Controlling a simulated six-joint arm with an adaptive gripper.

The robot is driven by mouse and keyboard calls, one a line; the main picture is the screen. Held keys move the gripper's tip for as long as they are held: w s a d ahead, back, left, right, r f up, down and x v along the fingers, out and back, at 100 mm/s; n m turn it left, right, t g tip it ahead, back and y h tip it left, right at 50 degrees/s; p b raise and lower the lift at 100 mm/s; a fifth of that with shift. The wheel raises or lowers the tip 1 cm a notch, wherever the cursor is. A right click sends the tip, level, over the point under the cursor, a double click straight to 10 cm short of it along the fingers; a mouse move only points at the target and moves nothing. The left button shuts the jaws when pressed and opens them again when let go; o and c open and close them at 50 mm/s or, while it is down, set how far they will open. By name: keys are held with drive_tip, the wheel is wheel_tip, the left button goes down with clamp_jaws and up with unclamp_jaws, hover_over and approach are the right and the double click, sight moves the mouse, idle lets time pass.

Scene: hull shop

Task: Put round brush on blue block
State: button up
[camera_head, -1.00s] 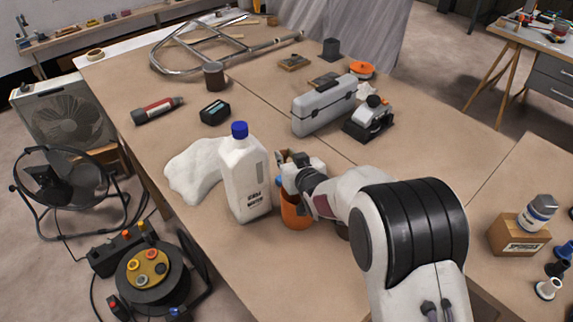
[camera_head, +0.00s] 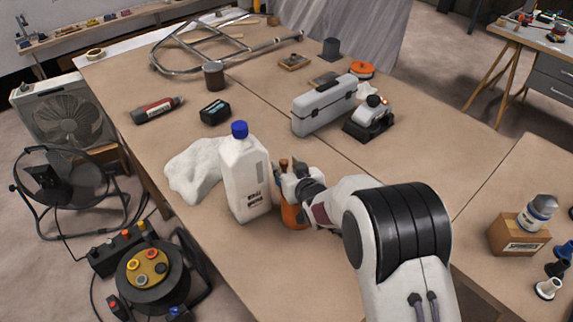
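My gripper (camera_head: 284,176) is at the orange cup (camera_head: 294,216), just right of the white bottle with a blue cap (camera_head: 245,180). It covers the cup's upper part. Brown handle-like tips (camera_head: 284,163) stick up beside the gripper; they may belong to brushes in the cup, but I cannot tell which is the round brush. The fingers are too small and covered to tell whether they are open or shut on something. I cannot make out a clear blue block; a small dark box with a teal top (camera_head: 215,110) lies farther back left.
A crumpled white cloth (camera_head: 195,170) lies left of the bottle. A grey case (camera_head: 324,106) and a sander-like tool (camera_head: 369,118) stand behind. A cardboard box (camera_head: 519,236) is at right. The table's front left is clear.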

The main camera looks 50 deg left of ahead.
drive_tip(key=shift+r, duration=0.15)
drive_tip(key=v, duration=1.2)
idle(0.7)
drive_tip(key=shift+d, duration=0.1)
idle(0.7)
drive_tip(key=w+d+r+m+t+h, duration=0.15)
drive_tip(key=w+d+r, duration=0.25)
drive_tip(key=d, duration=0.4)
drive_tip(key=w+d+r+m+t+h, duration=0.15)
drive_tip(key=w+d+r, duration=0.25)
drive_tip(key=d, duration=0.4)
drive_tip(key=w+d+r+m+h, duration=0.2)
drive_tip(key=w+d+r, duration=0.2)
drive_tip(key=d, duration=0.4)
drive_tip(key=d+r+m+h, duration=0.2)
drive_tip(key=d+r, duration=0.1)
drive_tip(key=d, duration=0.7)
drive_tip(key=s+d+r+m+h, duration=0.2)
drive_tip(key=s+d, duration=0.3)
drive_tip(key=d, duration=0.4)
drive_tip(key=s+d+r+m+h, duration=0.1)
drive_tip(key=s+d+h, duration=0.1)
drive_tip(key=s+d, duration=0.5)
drive_tip(key=s+d+m+g+h, duration=0.1)
drive_tip(key=s+d+m+g, duration=0.1)
drive_tip(key=s+d, duration=0.9)
drive_tip(key=shift+s+f+m, duration=0.4)
drive_tip(key=shift+s+m, duration=0.25)
drive_tip(key=shift+m, duration=0.15)
